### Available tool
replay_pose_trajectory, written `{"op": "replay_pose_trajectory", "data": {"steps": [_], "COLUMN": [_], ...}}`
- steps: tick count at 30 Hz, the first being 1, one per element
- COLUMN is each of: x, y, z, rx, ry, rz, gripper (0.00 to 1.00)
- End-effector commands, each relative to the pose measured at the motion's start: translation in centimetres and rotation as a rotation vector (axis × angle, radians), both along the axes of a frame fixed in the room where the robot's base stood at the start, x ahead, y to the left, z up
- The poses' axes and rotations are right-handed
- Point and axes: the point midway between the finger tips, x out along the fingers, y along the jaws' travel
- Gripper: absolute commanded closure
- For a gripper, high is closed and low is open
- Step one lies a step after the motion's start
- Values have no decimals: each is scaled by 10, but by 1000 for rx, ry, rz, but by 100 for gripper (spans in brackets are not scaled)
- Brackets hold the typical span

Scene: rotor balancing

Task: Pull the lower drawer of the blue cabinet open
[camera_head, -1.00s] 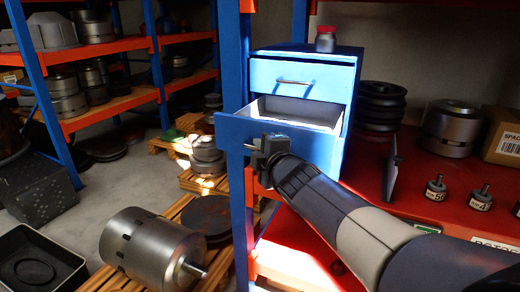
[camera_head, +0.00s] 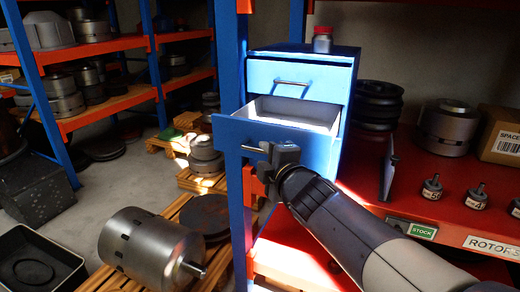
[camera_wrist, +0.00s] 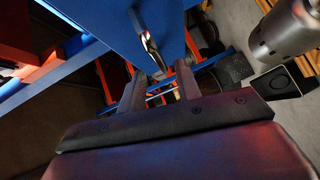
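The blue cabinet (camera_head: 300,70) stands on a red shelf. Its lower drawer (camera_head: 300,110) is pulled well out, showing an empty-looking pale inside; its upper drawer (camera_head: 313,82) is shut. The lower drawer's metal handle (camera_head: 255,149) shows on the drawer's front, and also in the wrist view (camera_wrist: 149,42). My gripper (camera_head: 268,158) is just in front of the drawer front, right beside the handle. In the wrist view its two dark fingers (camera_wrist: 160,70) are apart with nothing between them, and the handle lies just beyond the fingertips.
A small red-capped jar (camera_head: 323,40) stands on the cabinet. Small rotor parts (camera_head: 433,188) and a cardboard box (camera_head: 499,135) are on the red shelf at right. A blue post (camera_head: 240,215) stands below the drawer. A large metal rotor (camera_head: 150,250) lies on a pallet at lower left.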

Motion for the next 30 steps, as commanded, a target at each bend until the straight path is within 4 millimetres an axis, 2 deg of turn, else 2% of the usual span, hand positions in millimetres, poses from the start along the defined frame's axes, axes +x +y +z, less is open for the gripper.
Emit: {"op": "replay_pose_trajectory", "data": {"steps": [6, 12, 24, 30], "x": [-32, -47, -50, -42], "y": [-16, -23, -24, -21], "z": [8, 8, 7, 5], "rx": [1, 1, 0, 0], "ry": [0, 0, 1, 1], "rz": [-1, -1, -1, 0], "gripper": [68, 68, 68, 68]}}
